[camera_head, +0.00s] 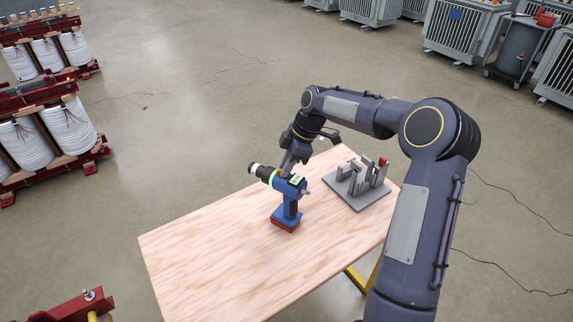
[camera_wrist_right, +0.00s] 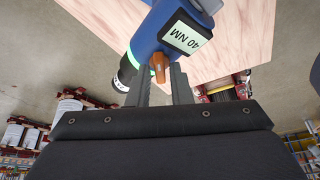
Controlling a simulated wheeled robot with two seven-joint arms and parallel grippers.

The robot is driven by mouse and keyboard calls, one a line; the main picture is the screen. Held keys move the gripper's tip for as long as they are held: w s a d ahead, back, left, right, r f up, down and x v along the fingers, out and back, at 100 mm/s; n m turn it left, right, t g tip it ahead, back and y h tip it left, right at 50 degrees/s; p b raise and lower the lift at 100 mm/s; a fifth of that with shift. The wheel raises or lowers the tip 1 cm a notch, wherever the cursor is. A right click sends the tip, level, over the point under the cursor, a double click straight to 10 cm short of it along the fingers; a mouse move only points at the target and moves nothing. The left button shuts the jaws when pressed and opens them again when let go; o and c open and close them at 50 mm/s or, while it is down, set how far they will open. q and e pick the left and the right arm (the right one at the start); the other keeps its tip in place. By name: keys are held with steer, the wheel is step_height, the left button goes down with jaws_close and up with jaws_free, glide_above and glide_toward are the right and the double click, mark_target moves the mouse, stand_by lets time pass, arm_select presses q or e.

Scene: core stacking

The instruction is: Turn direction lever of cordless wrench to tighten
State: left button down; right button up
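The cordless wrench (camera_head: 287,203) stands upright on the wooden table, with a blue body, a red base and a black-and-white nose pointing left. In the right wrist view its blue body (camera_wrist_right: 150,36) shows a "40 NM" display and a green ring. The orange direction lever (camera_wrist_right: 158,66) sticks out below the body. My right gripper (camera_wrist_right: 160,76) is at the wrench, its two fingers apart with the lever between their tips. I cannot tell whether either finger touches the lever. In the head view the right gripper (camera_head: 287,164) reaches the wrench's top from behind. My left gripper is not in view.
A grey plate with upright grey parts and a red piece (camera_head: 357,190) stands on the table (camera_head: 215,252) right of the wrench. The table's left and front areas are clear. Coils (camera_head: 32,144) and transformers (camera_head: 460,35) stand on the floor away from the table.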

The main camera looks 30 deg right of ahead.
steer(key=shift+o, duration=1.2)
steer(key=w+v, duration=0.1)
steer(key=v, duration=0.6)
steer(key=shift+s+r+b, duration=0.45)
steer(key=shift+s, duration=0.1)
steer(key=shift+d, duration=0.1)
steer(key=s+a+r+m+t+h, duration=0.1)
steer(key=s+a+r+m, duration=0.2)
steer(key=s, duration=0.4)
steer(key=s+a+r+m+t, duration=0.1)
steer(key=s+a+r+m, duration=0.15)
steer(key=s, duration=0.45)
steer(key=s+a+f+m+t, duration=0.1)
steer(key=s+a+f+m, duration=0.1)
steer(key=s+m, duration=0.3)
steer(key=s+a+f+m+t, duration=0.1)
steer(key=s+f+m, duration=0.4)
steer(key=s, duration=0.7)
steer(key=shift+s+a, duration=0.2)
steer(key=shift+a, duration=0.7)
